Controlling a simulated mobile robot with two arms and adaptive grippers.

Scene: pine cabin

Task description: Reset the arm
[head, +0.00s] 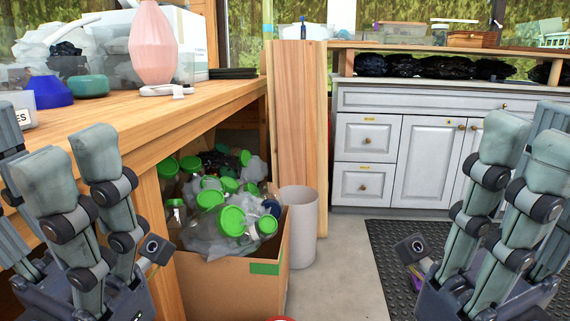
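My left gripper (72,168) is raised at the left, fingers pointing up, in front of the wooden counter. Its fingers stand apart with nothing between them. My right gripper (518,150) is raised at the right, fingers pointing up, in front of the grey cabinet. Its fingers are also apart, with nothing seen between them. Both grippers touch nothing that I can see. The rest of both arms is mostly out of the frame.
A wooden counter (230,92) holds a pink vase (153,45). Below stands a cardboard box (225,285) of green-lidded jars, beside a grey bin (298,225). A wooden board (297,130) stands behind. A grey cabinet (425,160) and black mat (400,245) are right. Floor between is clear.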

